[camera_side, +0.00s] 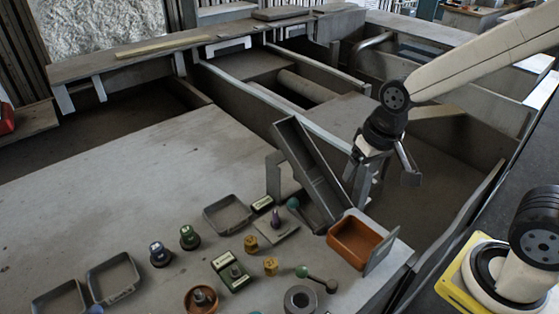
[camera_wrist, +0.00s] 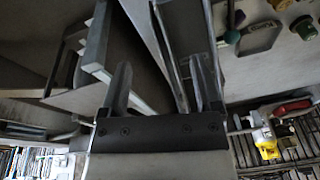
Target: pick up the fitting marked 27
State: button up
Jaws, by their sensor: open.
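Several small fittings stand on the grey bench (camera_side: 120,190) in the side view, but no 27 can be read. A dark blue one (camera_side: 159,254) and a green one (camera_side: 190,237) have pale marked tops. Two brass-yellow ones (camera_side: 251,243) (camera_side: 270,266) stand further right. I cannot tell which is marked 27. My gripper (camera_side: 382,172) is open and empty, high at the bench's right edge beside the tilted grey chute, well away from the fittings.
The tilted grey chute (camera_side: 312,175) stands between my gripper and the fittings. An orange-brown box (camera_side: 355,242) sits at the bench's right corner. Grey trays (camera_side: 228,213) (camera_side: 113,278), a green-ended lever (camera_side: 318,279) and a round grey ring (camera_side: 300,300) are nearby. The bench's left part is clear.

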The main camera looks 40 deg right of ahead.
jog(key=w+a+m+g, duration=0.1)
jog(key=w+a+m, duration=0.2)
jog(key=a+m, duration=0.6)
jog(key=m+g+y, duration=0.1)
jog(key=m, duration=0.6)
send_over(271, 262)
jog(key=d, duration=0.1)
notch_tip(271, 262, down, 7)
jog(key=shift+s+r, duration=0.1)
jog(key=shift+a+f, duration=0.2)
jog(key=shift+f, duration=1.25)
jog(key=shift+a+f, duration=0.2)
jog(key=shift+f, duration=1.1)
jog(key=shift+a+f, duration=0.15)
jog(key=shift+f, duration=1.15)
grip_shut()
